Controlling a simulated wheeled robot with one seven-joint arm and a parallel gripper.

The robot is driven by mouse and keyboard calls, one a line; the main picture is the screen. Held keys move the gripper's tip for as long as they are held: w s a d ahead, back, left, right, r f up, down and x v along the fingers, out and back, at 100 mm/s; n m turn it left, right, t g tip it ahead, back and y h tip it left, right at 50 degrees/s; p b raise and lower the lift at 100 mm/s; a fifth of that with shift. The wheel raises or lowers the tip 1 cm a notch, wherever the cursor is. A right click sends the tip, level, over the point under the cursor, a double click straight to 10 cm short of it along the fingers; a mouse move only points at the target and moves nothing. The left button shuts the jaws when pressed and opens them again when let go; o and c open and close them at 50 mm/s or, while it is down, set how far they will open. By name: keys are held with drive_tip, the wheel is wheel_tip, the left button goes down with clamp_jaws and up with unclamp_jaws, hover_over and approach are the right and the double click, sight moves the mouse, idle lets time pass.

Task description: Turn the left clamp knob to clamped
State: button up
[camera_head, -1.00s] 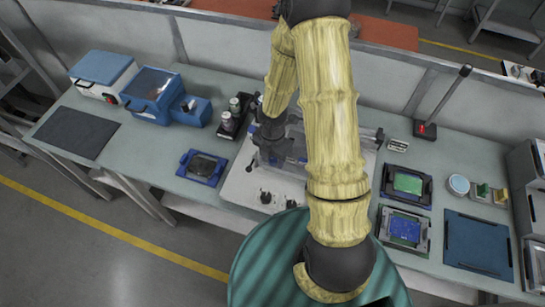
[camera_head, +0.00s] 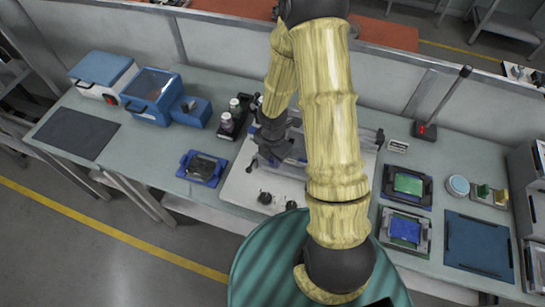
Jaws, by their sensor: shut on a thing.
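A pale fixture plate (camera_head: 236,190) lies at the middle of the bench and carries a grey clamping device. My dark gripper (camera_head: 262,155) is over the left end of this device, pointing down. It is shut on the left clamp knob, a small dark part (camera_head: 253,166) at the device's left end. The knob is mostly hidden by the fingers, and its turn angle cannot be read. Two black knobs, one on the left (camera_head: 265,197) and one on the right (camera_head: 291,205), stand at the plate's front. My arm hides the middle of the device.
A blue-framed holder (camera_head: 203,168) and a black stand with bottles (camera_head: 232,118) are left of the plate. Board trays, upper (camera_head: 426,196) and lower (camera_head: 424,236), lie to the right. A dark post with a red light (camera_head: 425,131) stands behind them.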

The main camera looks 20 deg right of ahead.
drive_tip(key=m, duration=0.5)
drive_tip(key=shift+w+b, duration=0.1)
drive_tip(key=shift+b, duration=0.25)
drive_tip(key=m, duration=0.3)
drive_tip(key=m+b, duration=0.1)
drive_tip(key=m, duration=0.3)
drive_tip(key=shift+m+b, duration=0.45)
drive_tip(key=shift+m, duration=1.75)
drive_tip(key=o, duration=1)
